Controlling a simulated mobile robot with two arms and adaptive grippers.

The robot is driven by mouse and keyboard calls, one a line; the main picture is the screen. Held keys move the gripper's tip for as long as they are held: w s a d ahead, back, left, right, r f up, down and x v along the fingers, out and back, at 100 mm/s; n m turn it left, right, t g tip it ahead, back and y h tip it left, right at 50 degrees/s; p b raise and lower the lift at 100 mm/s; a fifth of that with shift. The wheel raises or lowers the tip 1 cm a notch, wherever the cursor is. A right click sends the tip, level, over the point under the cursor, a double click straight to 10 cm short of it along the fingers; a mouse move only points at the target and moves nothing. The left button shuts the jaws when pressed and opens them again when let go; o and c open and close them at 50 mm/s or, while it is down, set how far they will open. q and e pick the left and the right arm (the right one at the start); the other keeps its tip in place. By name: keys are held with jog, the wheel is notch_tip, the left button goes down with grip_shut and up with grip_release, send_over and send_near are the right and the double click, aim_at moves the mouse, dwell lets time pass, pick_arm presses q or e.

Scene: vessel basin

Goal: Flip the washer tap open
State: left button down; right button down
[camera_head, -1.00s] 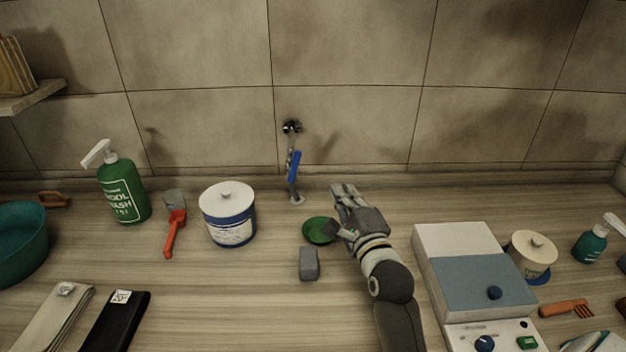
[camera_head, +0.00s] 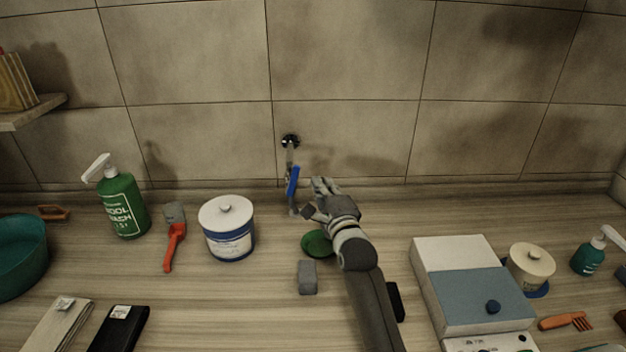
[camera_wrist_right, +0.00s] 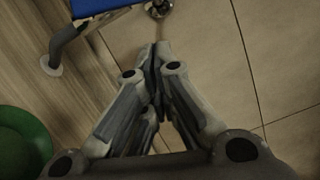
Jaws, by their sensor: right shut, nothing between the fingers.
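The washer tap is a grey pipe with a blue lever handle (camera_head: 293,181), and it stands against the tiled wall near the middle of the head view. A dark round wall fitting (camera_head: 290,141) sits at its top. The blue handle also shows at the upper left of the right wrist view (camera_wrist_right: 103,13). My right gripper (camera_head: 318,186) is just right of the handle, shut and empty, with a small gap to it. Its closed fingertips (camera_wrist_right: 156,52) point toward the wall in the wrist view. My left gripper is not in view.
A green round dish (camera_head: 317,243) and a grey block (camera_head: 307,277) lie below the tap. A white and blue box (camera_head: 480,300) is at right.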

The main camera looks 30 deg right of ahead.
aim_at(293, 181)
jog(key=shift+w+a+r+p, duration=0.15)
jog(key=shift+w+a+r, duration=0.1)
jog(key=shift+a, duration=0.4)
jog(key=shift+w+a+r+p, duration=0.15)
jog(key=shift+w+a, duration=0.05)
jog(key=shift+a, duration=0.4)
jog(key=n+p, duration=0.1)
jog(key=p, duration=0.1)
jog(key=a+r+n+p, duration=0.1)
jog(key=p, duration=0.1)
jog(key=shift+w+a+r, duration=0.1)
jog(key=shift+w+r, duration=0.15)
jog(key=shift+w, duration=0.1)
